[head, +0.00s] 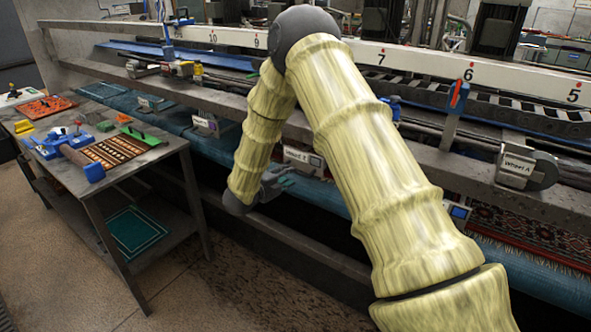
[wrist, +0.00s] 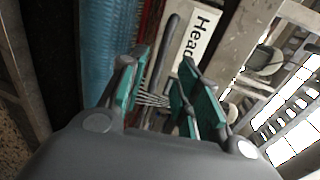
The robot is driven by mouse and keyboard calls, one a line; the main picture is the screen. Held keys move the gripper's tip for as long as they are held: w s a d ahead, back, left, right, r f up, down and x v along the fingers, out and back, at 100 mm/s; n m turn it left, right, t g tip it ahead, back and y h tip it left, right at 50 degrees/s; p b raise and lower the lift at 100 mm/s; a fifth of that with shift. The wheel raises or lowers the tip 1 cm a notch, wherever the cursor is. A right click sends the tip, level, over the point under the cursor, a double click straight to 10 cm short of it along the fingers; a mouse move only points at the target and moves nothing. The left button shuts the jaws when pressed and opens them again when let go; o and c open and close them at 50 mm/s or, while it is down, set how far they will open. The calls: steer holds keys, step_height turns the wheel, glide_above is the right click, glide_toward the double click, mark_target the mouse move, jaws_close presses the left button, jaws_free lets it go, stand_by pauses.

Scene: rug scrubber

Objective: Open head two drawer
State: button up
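The teal fingers of my gripper (wrist: 163,68) stand apart. A dark bar (wrist: 164,50) and thin metal strands show in the gap between them. I cannot tell whether the fingers touch anything. No drawer opening is visible.
A metal workbench (head: 150,158) with tools and trays stands at the left. Another labelled head unit (head: 208,124) is on the rail further left. A wheel unit (head: 525,167) is at the right. A blue roller (wrist: 105,40) runs beside the fingers. Floor (head: 200,290) is clear in front.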

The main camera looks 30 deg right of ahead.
steer(key=shift+p+x, duration=0.85)
steer(key=shift+x, duration=2.2)
jaws_close()
